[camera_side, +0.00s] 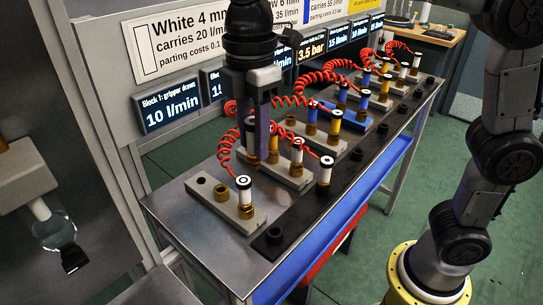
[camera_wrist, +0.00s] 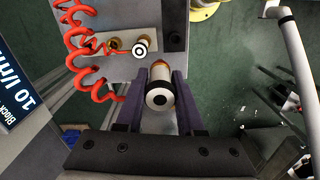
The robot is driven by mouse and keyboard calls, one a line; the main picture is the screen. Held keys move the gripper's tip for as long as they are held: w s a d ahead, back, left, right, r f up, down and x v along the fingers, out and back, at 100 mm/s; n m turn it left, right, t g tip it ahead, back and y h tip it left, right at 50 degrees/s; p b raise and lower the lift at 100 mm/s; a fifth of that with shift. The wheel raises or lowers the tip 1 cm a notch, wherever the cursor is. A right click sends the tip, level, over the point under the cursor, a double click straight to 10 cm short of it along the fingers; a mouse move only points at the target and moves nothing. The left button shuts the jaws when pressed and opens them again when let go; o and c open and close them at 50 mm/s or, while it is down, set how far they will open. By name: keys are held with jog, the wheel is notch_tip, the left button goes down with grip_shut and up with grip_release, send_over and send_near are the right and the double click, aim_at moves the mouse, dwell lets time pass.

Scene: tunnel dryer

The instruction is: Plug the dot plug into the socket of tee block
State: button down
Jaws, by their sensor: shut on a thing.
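The dot plug (camera_wrist: 160,97), white with a black dot on its end, sits between the two purple fingers of my gripper (camera_wrist: 157,98) in the wrist view. My gripper is shut on it. In the side view my gripper (camera_side: 260,150) points down over the near part of the bench. The near grey block (camera_side: 228,206) carries brass sockets and a white plug with a ring mark (camera_side: 244,184). It also shows in the wrist view (camera_wrist: 104,44), above and left of the held plug and apart from it. I cannot tell which block is the tee block.
Several more blocks with white, yellow and blue plugs stand along the steel bench (camera_side: 177,215). Red coiled hoses (camera_wrist: 84,50) loop near my gripper on its left. A dark rail (camera_side: 275,234) with holes runs along the bench's front side. Signs (camera_side: 170,107) line the back.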

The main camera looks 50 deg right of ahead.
send_over(222, 196)
jog(key=w, duration=0.1)
jog(key=shift+w+d+f, duration=0.1)
jog(key=shift+d+f, duration=0.15)
jog(key=shift+f, duration=1.15)
jog(key=shift+w+d+f, duration=0.1)
jog(key=shift+d+f, duration=0.1)
jog(key=shift+f, duration=1.2)
jog(key=shift+f, duration=0.1)
jog(key=shift+f, duration=2.8)
jog(key=shift+f, duration=1.6)
jog(key=shift+c, duration=2.2)
grip_release()
jog(key=shift+r, duration=0.1)
